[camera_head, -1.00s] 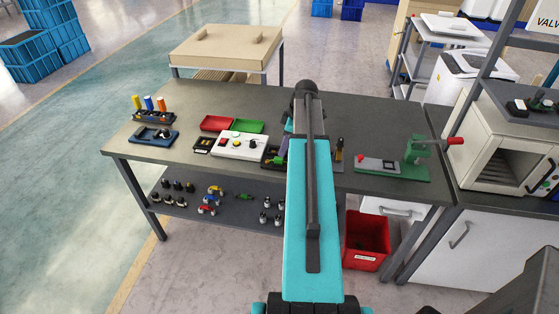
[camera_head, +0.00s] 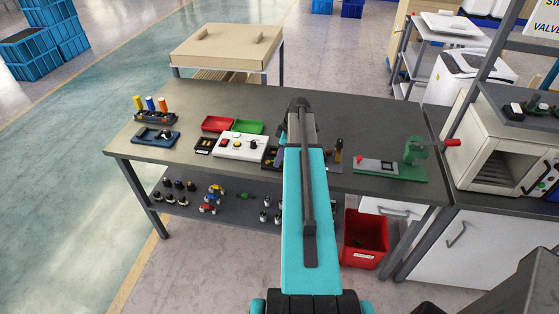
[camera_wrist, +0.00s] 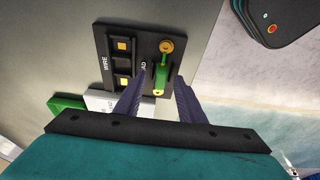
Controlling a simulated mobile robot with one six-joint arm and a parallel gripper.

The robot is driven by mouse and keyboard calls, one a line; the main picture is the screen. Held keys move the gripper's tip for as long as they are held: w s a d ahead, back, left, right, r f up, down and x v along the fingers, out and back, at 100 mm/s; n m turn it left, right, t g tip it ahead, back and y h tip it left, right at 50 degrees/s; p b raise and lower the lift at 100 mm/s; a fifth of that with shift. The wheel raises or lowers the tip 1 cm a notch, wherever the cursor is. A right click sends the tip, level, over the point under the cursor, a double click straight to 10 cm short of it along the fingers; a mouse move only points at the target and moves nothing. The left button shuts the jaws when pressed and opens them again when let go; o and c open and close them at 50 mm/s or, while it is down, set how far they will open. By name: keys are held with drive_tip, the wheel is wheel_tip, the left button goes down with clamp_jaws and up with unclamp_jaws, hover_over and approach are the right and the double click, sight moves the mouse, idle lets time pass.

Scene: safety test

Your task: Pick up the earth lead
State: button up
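The earth lead (camera_wrist: 161,76) shows in the wrist view as a short green-and-yellow piece by a brass ring (camera_wrist: 166,46). It lies at the right side of a black holder (camera_wrist: 101,44) marked WIRE, with a second label partly hidden by a finger. My gripper (camera_wrist: 160,86) is open, with one dark finger on each side of the lead's near end. I cannot tell whether either finger touches it. In the head view my gripper is hidden behind my teal arm.
A white control panel (camera_head: 240,146), a red tray (camera_head: 217,124) and a green tray (camera_head: 249,127) are on the grey workbench (camera_head: 330,100). A green press (camera_head: 414,153) stands at the right. In the wrist view the bench edge lies right of the holder.

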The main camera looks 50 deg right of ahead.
idle(0.4)
clamp_jaws()
drive_tip(key=shift+r, duration=0.15)
drive_tip(key=shift+r+b, duration=1.1)
drive_tip(key=shift+r, duration=0.55)
drive_tip(key=s+a+r+b, duration=0.1)
drive_tip(key=s+b, duration=0.3)
drive_tip(key=s, duration=1.2)
drive_tip(key=shift+a+r, duration=0.25)
drive_tip(key=shift+a, duration=0.2)
drive_tip(key=shift+w, duration=0.1)
